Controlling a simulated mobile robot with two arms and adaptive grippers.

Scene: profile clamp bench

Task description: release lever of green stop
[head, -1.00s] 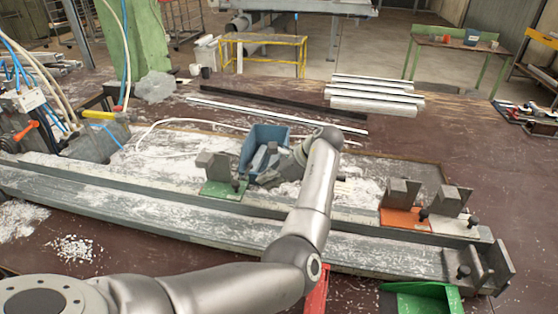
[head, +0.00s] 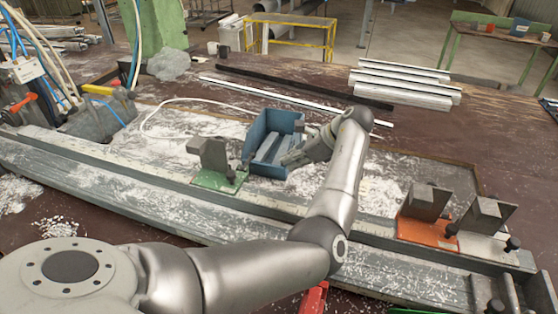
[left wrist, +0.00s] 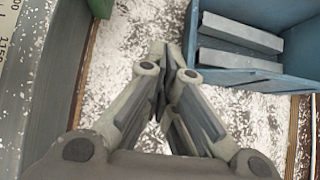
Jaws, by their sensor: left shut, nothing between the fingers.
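The green stop (head: 207,181) sits on the long grey profile rail, left of centre in the head view. It has a green base plate, a grey angled block and a dark knob-like lever (head: 231,178) on its right side. In the left wrist view, only a small green corner (left wrist: 101,7) shows at the top left edge. My left gripper (head: 284,160) is shut and empty. It is to the right of the green stop and apart from it, in front of the blue bin's right side. Its closed fingertips also show in the left wrist view (left wrist: 166,54). My right gripper is out of view.
A blue bin (head: 257,135) with grey profile pieces stands right behind the green stop. An orange stop (head: 424,232) and a pale stop (head: 480,240) sit further right on the rail. White chips cover much of the bench. Loose profiles (head: 405,92) lie behind.

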